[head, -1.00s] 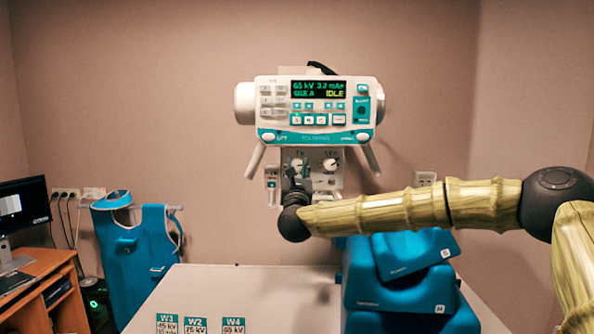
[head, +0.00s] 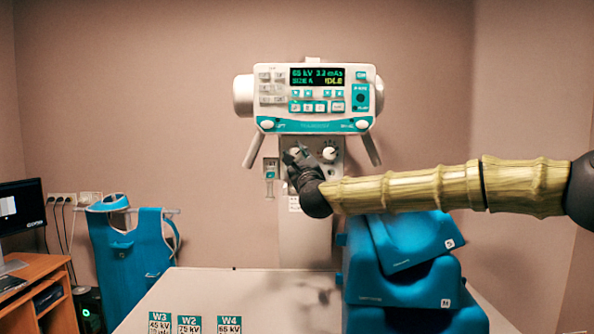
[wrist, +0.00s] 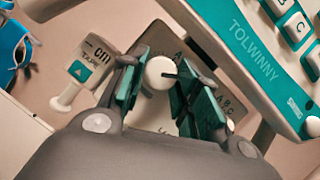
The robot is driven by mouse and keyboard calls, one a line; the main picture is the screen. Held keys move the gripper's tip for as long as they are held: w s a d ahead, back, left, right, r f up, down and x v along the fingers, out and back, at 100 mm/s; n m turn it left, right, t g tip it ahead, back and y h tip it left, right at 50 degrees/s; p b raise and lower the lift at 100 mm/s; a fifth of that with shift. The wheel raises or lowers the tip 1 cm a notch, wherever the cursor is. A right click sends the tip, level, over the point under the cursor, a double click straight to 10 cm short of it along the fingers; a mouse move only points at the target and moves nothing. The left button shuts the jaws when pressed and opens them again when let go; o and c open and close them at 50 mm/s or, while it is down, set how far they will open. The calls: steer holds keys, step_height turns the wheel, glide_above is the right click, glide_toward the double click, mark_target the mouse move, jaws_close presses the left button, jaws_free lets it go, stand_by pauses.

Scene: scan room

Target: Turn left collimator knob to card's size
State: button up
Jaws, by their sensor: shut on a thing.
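The left collimator knob (wrist: 160,73) is white and round with a dark pointer mark, seen between my fingers in the wrist view. My gripper (wrist: 158,88) is shut on it, with teal pads at both sides. In the head view my gripper (head: 297,158) covers most of that knob, below the control head (head: 315,98). The green display (head: 317,77) seems to read 65 kV, 3.2 mAs, size A, IDLE. Cards W3 (head: 160,323), W2 (head: 189,325) and W4 (head: 229,325) stand at the table's front; W4 shows 65 kV. Their lower lines are cut off.
The right knob (head: 329,153) is close beside my gripper. A tape measure holder (wrist: 87,72) hangs to the left. Blue cushions (head: 405,270) are stacked under my arm on the white table (head: 250,285). Handles slant down from both sides of the control head.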

steer(key=n+g, duration=0.1)
steer(key=n, duration=0.2)
steer(key=n+g+y+b, duration=0.1)
steer(key=n, duration=0.2)
steer(key=shift+d+r+y, duration=0.15)
steer(key=shift+r+y, duration=0.05)
steer(key=shift+y, duration=0.1)
steer(key=n+g, duration=0.1)
steer(key=n, duration=0.2)
steer(key=shift+r, duration=0.15)
steer(key=shift+n+g+p, duration=0.4)
steer(key=shift+n+p, duration=0.05)
steer(key=shift+n, duration=0.55)
steer(key=o, duration=1)
steer(key=shift+s, duration=0.1)
